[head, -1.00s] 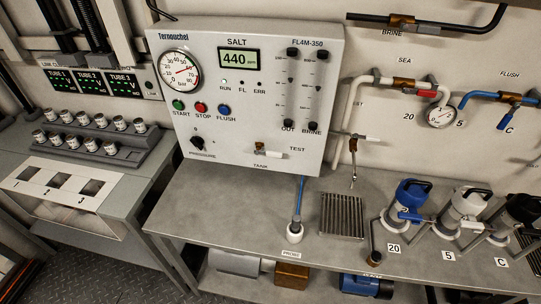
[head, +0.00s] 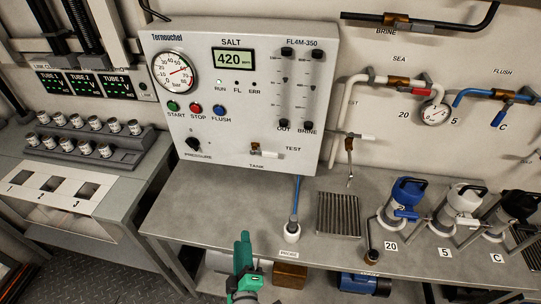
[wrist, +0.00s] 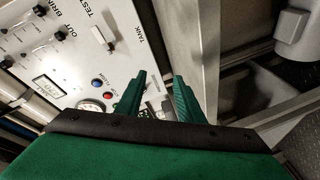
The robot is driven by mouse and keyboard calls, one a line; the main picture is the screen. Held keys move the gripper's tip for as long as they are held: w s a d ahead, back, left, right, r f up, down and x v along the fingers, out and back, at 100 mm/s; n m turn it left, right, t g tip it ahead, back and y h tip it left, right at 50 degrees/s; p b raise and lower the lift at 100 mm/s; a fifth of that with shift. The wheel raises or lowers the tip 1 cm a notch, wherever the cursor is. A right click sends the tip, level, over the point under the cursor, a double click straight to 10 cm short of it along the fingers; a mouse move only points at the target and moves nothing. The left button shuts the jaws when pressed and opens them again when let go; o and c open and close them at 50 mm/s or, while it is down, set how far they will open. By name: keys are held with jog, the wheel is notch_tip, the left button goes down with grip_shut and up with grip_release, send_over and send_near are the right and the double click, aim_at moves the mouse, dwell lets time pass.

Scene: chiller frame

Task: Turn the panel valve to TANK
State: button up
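The panel valve (head: 264,153) sits low on the white control panel (head: 210,150), with a brass body and a white handle. The handle lies level and points right, towards the TEST label (head: 293,149); the TANK label (head: 257,166) is below it. In the wrist view the valve handle (wrist: 100,37) shows at upper left, beyond the fingers. My green gripper (head: 243,258) is below and in front of the bench edge, well apart from the valve. In the wrist view my gripper (wrist: 158,88) has its two fingers apart with nothing between them.
The bench (head: 220,205) juts out below the panel, between my gripper and the valve. A probe in a white holder (head: 292,232) and a drain grate (head: 338,215) are on it. Several sample pumps stand at right, and a rack of vials (head: 85,140) at left.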

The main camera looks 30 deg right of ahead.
jog(key=w+d+r+n+h, duration=0.1)
jog(key=w+d+r+h, duration=0.2)
jog(key=w+d+r, duration=0.35)
jog(key=n+g+h, duration=0.1)
jog(key=h, duration=0.1)
send_near(270, 156)
jog(key=w, duration=0.1)
jog(key=x, duration=1)
jog(key=shift+s+d, duration=0.25)
grip_shut()
